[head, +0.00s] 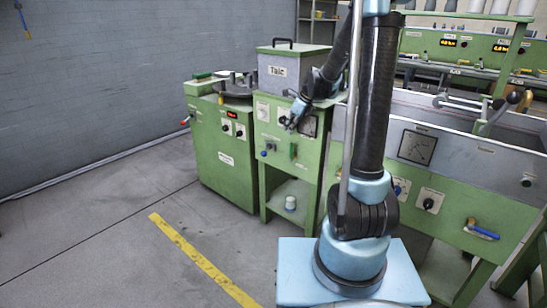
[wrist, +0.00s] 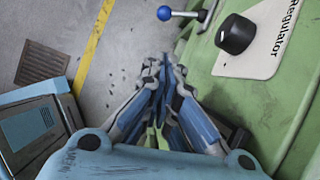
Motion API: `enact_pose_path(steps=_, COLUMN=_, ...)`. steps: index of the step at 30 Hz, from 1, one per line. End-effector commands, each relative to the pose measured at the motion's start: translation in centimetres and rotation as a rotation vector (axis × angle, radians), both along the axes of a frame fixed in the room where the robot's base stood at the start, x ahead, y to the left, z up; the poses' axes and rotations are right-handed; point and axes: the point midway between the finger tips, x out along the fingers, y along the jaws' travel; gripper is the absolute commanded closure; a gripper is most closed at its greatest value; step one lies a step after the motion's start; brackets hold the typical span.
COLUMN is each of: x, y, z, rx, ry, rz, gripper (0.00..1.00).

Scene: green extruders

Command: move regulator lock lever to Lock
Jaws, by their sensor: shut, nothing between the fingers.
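A small lever with a blue ball end (wrist: 165,13) and a metal shaft shows at the top of the wrist view, attached to the green cabinet face. Its blue ball shows small in the head view (head: 264,153), low on the front of the middle green cabinet. Beside it in the wrist view is a black knob (wrist: 236,34) on a white plate marked "Regulator". My gripper (wrist: 155,68) is shut and empty, apart from the lever and knob. In the head view my gripper (head: 290,124) is in front of the cabinet's upper panel, above the lever. No Lock marking is readable.
A grey box marked "Talc" (head: 292,70) stands on the middle cabinet (head: 308,162). Another green cabinet (head: 222,158) stands to its left, and a long green machine (head: 440,195) to the right. Floor with a yellow line (head: 203,262) is open at the front left.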

Motion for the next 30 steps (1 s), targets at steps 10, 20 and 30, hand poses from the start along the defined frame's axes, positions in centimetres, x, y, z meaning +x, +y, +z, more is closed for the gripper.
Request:
enact_pose_path(steps=10, x=1.0, y=2.0, z=-4.4, rx=0.0, ry=-0.001, rz=0.002, gripper=1.0)
enact_pose_path(steps=20, x=1.9, y=3.7, z=-8.3, rx=0.001, ry=-0.001, rz=0.001, gripper=1.0)
enact_pose_path(steps=30, x=2.8, y=5.4, z=-12.2, rx=0.0, ry=0.0, rz=0.0, gripper=1.0)
